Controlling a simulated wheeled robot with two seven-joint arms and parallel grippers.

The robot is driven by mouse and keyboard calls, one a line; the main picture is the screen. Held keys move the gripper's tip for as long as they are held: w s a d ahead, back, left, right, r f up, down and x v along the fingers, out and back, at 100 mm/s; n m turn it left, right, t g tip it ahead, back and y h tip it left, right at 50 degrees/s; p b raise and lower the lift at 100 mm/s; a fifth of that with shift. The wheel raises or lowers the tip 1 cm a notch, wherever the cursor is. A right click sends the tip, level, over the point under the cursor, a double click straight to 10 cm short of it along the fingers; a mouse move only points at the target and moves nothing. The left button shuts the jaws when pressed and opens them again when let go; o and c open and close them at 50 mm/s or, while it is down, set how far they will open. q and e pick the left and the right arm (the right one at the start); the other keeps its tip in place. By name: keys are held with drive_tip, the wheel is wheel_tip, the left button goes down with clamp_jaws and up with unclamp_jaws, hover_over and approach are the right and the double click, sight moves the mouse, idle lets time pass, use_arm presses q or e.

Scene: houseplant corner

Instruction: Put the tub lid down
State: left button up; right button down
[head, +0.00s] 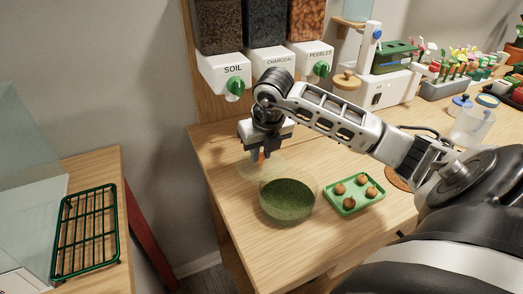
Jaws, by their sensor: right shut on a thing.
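My right gripper (260,155) points down over the left part of the wooden counter. It is shut on the small orange-red knob of the clear tub lid (249,171). The lid is flat and see-through, just behind and left of the tub. I cannot tell whether it touches the counter or hangs slightly above it. The round clear tub (287,201) stands open on the counter, filled with green moss-like stuff. My left gripper is not in view.
A green tray (354,206) with several brown balls sits right of the tub. Soil, charcoal and pebbles dispensers (232,70) stand behind. A dark green rack (86,232) lies on a separate left table. Bare counter (219,147) lies around the lid's left side.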

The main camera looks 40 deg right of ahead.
sight(266, 171)
drive_tip(key=c, duration=1.3)
unclamp_jaws()
drive_tip(key=shift+f, duration=0.1)
drive_tip(key=shift+r+p, duration=0.35)
drive_tip(key=shift+p, duration=0.05)
drive_tip(key=v, duration=1.1)
drive_tip(key=shift+s+r, duration=0.1)
drive_tip(key=shift+r, duration=0.25)
